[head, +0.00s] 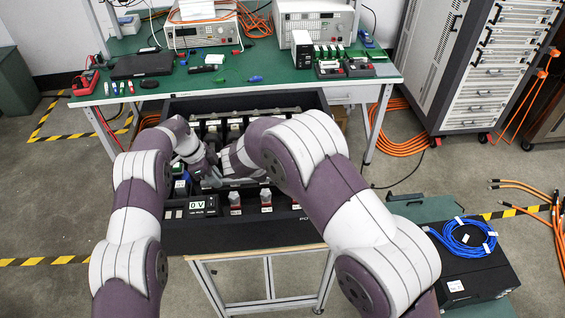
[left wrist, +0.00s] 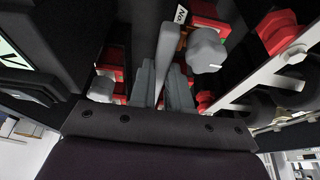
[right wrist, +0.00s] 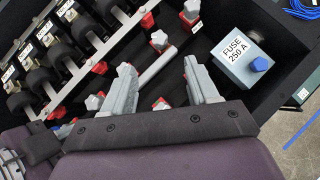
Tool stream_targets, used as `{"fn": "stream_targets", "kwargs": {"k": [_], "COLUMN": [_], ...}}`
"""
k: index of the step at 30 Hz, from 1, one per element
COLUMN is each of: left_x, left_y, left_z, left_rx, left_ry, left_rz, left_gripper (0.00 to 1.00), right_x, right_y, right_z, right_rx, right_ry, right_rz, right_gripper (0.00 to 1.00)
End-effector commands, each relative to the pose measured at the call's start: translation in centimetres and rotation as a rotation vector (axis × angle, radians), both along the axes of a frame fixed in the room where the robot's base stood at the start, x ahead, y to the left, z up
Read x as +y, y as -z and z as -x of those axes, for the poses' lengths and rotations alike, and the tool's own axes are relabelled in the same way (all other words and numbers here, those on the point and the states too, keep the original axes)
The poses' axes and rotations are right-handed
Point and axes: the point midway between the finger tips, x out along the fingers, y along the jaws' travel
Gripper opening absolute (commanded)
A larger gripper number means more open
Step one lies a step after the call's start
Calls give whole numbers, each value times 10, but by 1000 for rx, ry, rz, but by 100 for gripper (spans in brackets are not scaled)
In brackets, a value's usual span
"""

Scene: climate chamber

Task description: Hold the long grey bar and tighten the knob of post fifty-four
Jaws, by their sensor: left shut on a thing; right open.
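My left gripper (left wrist: 162,86) is shut on the long grey bar (left wrist: 168,50), which runs up between its fingers in the left wrist view. A grey lobed knob (left wrist: 206,50) stands just right of the bar, by a red post with a partly readable label. My right gripper (right wrist: 160,84) is open. A light grey bar (right wrist: 155,68) crosses between its fingers, with a pale knob on a red base (right wrist: 158,40) beyond. I cannot tell which post is fifty-four. In the head view my left gripper (head: 208,170) is down in the black box; my right arm largely hides the right one.
The open black box (head: 180,235) holds several red-based knobs. A blue-grey fuse box (right wrist: 240,62) stands right of my right gripper. A row of black parts with white labels (right wrist: 47,40) lines the other side. The green bench (head: 230,75) with instruments stands behind.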

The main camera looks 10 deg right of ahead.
Motion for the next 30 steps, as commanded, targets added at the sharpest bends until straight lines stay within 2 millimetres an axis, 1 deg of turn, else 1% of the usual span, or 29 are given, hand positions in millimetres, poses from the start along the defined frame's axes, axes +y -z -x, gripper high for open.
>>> {"fn": "stream_targets", "kwargs": {"k": [1, 3, 10, 12, 14, 17, 19, 22, 24, 27, 30], "left_x": [0, 0, 0, 0, 0, 0, 0, 0, 0, 0, 0], "left_y": [-3, -3, -3, -3, -3, -3, -3, -3, -3, -3, -3], "left_z": [-3, -3, -3, -3, -3, -3, -3, -3, -3, -3, -3], "left_rx": [-12, -12, -12, -12, -12, -12, -12, -12, -12, -12, -12], "left_ry": [-2, -2, -2, -2, -2, -3, -3, -2, -2, -2, -2], "left_rz": [0, 0, 0, 0, 0, 0, 0, 0, 0, 0, 0], "left_gripper": [0, 0, 0, 0, 0, 0, 0, 0, 0, 0, 0], "right_x": [2, 3, 2, -1, -11, -36, -53, -68, -74, -81, -88], "right_y": [-3, -4, -5, -4, -2, 5, 9, 9, 3, -10, -22], "right_z": [2, 4, 4, 4, 5, 9, 12, 10, 2, -13, -27], "right_rx": [0, 1, 1, 4, 13, 41, 57, 62, 54, 35, 17], "right_ry": [-1, 0, 1, 27, 101, 345, 576, 917, 1126, 1364, 1522], "right_rz": [-1, -1, -1, -17, -65, -228, -398, -666, -849, -1076, -1239], "right_gripper": [59, 59, 59, 59, 59, 59, 59, 59, 59, 59, 59]}}
